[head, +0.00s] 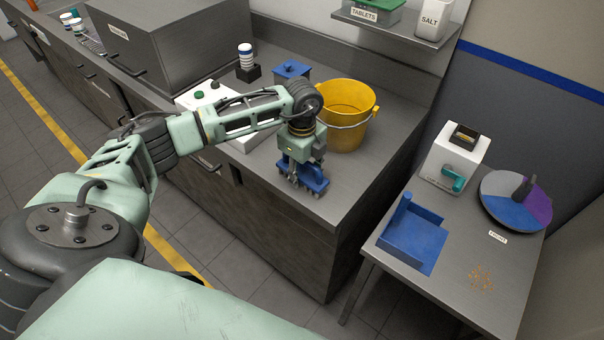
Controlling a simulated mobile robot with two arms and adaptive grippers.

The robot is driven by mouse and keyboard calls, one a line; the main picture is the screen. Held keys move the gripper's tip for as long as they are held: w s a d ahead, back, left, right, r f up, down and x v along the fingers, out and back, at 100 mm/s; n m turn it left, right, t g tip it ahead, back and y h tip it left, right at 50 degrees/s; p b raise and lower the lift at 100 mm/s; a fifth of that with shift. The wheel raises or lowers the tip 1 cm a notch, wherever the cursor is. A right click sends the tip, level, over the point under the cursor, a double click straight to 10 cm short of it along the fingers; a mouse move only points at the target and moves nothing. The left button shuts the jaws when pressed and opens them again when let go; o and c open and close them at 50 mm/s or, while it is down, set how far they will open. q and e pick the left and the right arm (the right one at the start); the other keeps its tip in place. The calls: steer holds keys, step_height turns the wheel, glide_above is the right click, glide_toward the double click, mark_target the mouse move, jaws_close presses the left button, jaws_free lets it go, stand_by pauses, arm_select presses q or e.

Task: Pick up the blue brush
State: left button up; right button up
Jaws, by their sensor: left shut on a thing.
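The blue brush (316,182) is at the front edge of the steel counter, under my left gripper (301,168). My left gripper points down and is shut on the brush; its fingers hide part of it. I cannot tell whether the brush touches the counter or is just above it. My right gripper is not in view.
A yellow bucket (345,108) stands just behind my left gripper, and a white box with buttons (243,139) is to its left. On the lower table at right are a blue dustpan (424,250), crumbs (481,278), a white dispenser (449,158) and a round coloured disc (507,211).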

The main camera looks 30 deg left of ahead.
arm_select(q)
step_height(320, 180, up, 9)
steer(key=b, duration=0.3)
steer(key=shift+r, duration=0.55)
